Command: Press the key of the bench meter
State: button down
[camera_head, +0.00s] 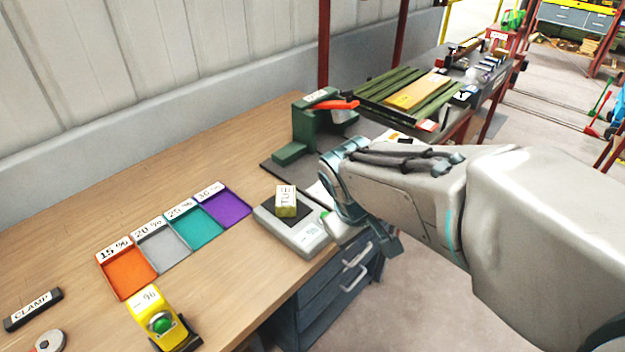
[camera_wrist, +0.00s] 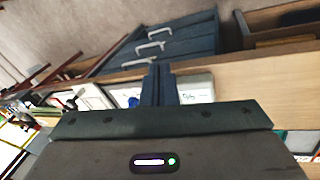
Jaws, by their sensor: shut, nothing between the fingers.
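The grey bench meter (camera_head: 306,238) lies near the front edge of the wooden bench, with a dash and percent sign on its display. A small block marked "TUE" (camera_head: 286,201) sits on its dark pad. A green spot (camera_head: 325,214), perhaps the key, shows at its right, partly hidden by my arm. My gripper is shut and empty; its fingers point toward the bench edge in the wrist view (camera_wrist: 160,72). Pale casings show on both sides of the fingers there. I cannot tell whether the fingertips touch anything.
Orange, grey, teal and purple trays (camera_head: 128,271) with percent labels lie left of the meter. A yellow handheld meter (camera_head: 160,318) with a green button stands at the front left. A green press-like device (camera_head: 305,125) stands behind. Drawers (camera_head: 335,285) are below the bench.

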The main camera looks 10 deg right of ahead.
jog(key=w+a+n+t+h+p, duration=0.1)
jog(key=w+n+t+h+p, duration=0.1)
jog(key=w+n, duration=0.4)
jog(key=w+a+r+n+t+h+p, duration=0.1)
jog(key=w+a+n+h+p, duration=0.1)
jog(key=w+n, duration=0.5)
jog(key=w, duration=0.2)
jog(key=shift+w+a+r+t, duration=0.2)
jog(key=shift+w+r+t, duration=0.1)
jog(key=shift+w+t, duration=0.1)
notch_tip(320, 180, down, 8)
jog(key=b, duration=0.6)
jog(key=shift+f, duration=0.1)
jog(key=shift+f+b, duration=0.35)
jog(key=shift+b, duration=0.25)
dwell(0.4)
jog(key=shift+f+b, duration=0.35)
jog(key=shift+b, duration=0.2)
